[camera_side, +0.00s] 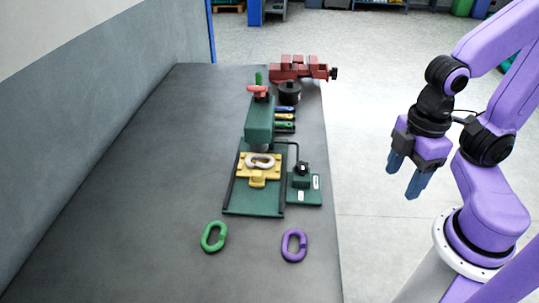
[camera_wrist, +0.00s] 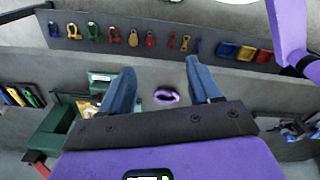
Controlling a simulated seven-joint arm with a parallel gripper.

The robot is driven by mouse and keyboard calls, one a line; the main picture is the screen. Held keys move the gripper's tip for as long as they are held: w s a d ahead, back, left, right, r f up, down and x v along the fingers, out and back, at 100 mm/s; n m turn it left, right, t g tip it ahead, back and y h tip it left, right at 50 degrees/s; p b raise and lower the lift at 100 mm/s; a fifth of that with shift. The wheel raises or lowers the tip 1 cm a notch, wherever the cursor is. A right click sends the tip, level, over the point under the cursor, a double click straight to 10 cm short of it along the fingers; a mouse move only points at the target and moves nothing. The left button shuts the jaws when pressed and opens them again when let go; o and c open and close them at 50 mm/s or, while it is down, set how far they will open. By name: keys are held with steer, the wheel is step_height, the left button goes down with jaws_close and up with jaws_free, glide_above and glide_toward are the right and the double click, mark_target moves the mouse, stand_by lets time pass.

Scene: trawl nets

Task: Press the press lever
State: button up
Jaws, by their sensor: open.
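A green press (camera_side: 259,122) stands on the grey bench, with a red handle (camera_side: 258,91) on top. I take this red handle as the press lever. A yellow fixture (camera_side: 257,178) on the press base (camera_side: 252,208) holds a pale link (camera_side: 261,160) under the press head. My gripper (camera_side: 404,177) is open and empty, off the bench's right side, well away from the press. In the wrist view my blue fingers (camera_wrist: 160,66) are spread. The press (camera_wrist: 52,135) shows at left there, with part of a red handle (camera_wrist: 38,163) at the lower left.
A small green box with a black knob (camera_side: 302,168) sits right of the press base. A green link (camera_side: 214,236) and a purple link (camera_side: 294,245) lie in front. A red vise (camera_side: 297,69) stands behind. A panel of coloured hardware (camera_wrist: 180,42) shows in the wrist view.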

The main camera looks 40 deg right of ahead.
steer(key=shift+c, duration=0.4)
steer(key=c, duration=0.5)
steer(key=shift+w+a+r, duration=0.2)
steer(key=shift+w+a, duration=0.05)
steer(key=shift+w, duration=0.05)
steer(key=c, duration=0.5)
steer(key=shift+m+y, duration=0.3)
steer(key=shift+m, duration=0.4)
steer(key=w+a+r, duration=0.1)
steer(key=w+r, duration=0.1)
steer(key=w+a+r, duration=0.2)
steer(key=w, duration=0.1)
steer(key=w+a+r, duration=0.2)
steer(key=w, duration=0.1)
steer(key=shift+w+a, duration=0.15)
steer(key=shift+w, duration=0.05)
jaws_close()
steer(key=w+d+r+y, duration=0.1)
steer(key=w+r, duration=0.4)
steer(key=w, duration=0.3)
steer(key=w+d+r+m+y, duration=0.1)
steer(key=w+r, duration=0.5)
steer(key=w, duration=0.3)
steer(key=w+d+r, duration=0.2)
steer(key=w+r, duration=0.4)
steer(key=w, duration=0.2)
steer(key=shift+w+m+t+y, duration=0.3)
steer(key=shift+m+t+y, duration=0.1)
